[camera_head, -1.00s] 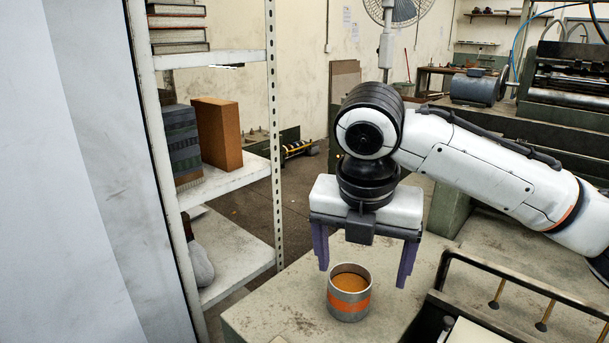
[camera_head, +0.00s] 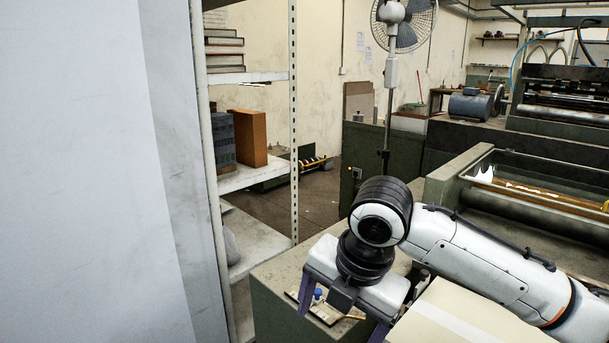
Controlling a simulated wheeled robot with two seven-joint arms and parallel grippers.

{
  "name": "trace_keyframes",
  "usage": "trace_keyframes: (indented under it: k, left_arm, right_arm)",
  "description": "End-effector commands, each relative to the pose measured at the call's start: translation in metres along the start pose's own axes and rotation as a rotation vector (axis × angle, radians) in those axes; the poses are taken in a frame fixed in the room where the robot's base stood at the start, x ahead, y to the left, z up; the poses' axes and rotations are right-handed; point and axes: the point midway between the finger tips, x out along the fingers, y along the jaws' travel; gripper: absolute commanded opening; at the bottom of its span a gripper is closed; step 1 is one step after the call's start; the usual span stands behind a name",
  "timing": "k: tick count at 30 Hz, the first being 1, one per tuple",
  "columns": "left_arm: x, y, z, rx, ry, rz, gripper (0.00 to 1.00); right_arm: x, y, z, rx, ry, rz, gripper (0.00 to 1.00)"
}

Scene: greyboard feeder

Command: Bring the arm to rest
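My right arm comes in from the right, low in the head view. My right gripper (camera_head: 342,316) points down over the front bench (camera_head: 275,283), its purple fingers spread wide. I see nothing gripped between them. The lower tip of its right-hand finger is near the bottom edge of the picture. Behind and between the fingers a small flat board with a blue-topped item (camera_head: 318,295) lies on the bench. My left gripper is not in view.
A pale box-like block (camera_head: 470,318) fills the bottom right, close to my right forearm. A metal shelf (camera_head: 255,178) with books and boxes stands left, beside a large white panel (camera_head: 85,170). A roller machine (camera_head: 540,205) stands at the right.

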Motion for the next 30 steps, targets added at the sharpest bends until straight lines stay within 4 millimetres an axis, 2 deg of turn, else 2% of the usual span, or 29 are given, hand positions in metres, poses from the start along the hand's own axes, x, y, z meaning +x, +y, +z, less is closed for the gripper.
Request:
trace_keyframes:
  k: [1,5,10,14,17,20,23,26,30]
  left_arm:
    - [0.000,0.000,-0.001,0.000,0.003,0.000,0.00]
    - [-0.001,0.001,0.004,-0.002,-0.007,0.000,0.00]
    - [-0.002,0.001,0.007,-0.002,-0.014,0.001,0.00]
    - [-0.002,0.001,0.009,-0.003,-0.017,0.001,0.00]
    - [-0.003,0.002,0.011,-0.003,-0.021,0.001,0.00]
    - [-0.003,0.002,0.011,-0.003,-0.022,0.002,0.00]
    - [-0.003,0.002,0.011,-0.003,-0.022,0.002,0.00]
    - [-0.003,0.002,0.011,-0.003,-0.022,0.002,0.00]
    - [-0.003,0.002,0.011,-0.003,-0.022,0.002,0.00]
  right_arm:
    - [0.014,0.003,-0.009,0.042,0.031,0.028,0.83]
    - [0.049,0.014,-0.031,0.199,0.111,0.122,0.83]
    - [0.099,0.024,-0.061,0.519,0.249,0.263,0.83]
    - [0.134,0.021,-0.076,0.799,0.343,0.350,0.83]
    - [0.160,0.008,-0.083,1.023,0.398,0.400,0.83]
    - [0.185,-0.014,-0.088,1.248,0.435,0.442,0.83]
    - [0.210,-0.045,-0.092,1.471,0.451,0.476,0.83]
    - [0.233,-0.087,-0.097,1.685,0.441,0.504,0.83]
    - [0.259,-0.160,-0.110,1.954,0.388,0.541,0.83]
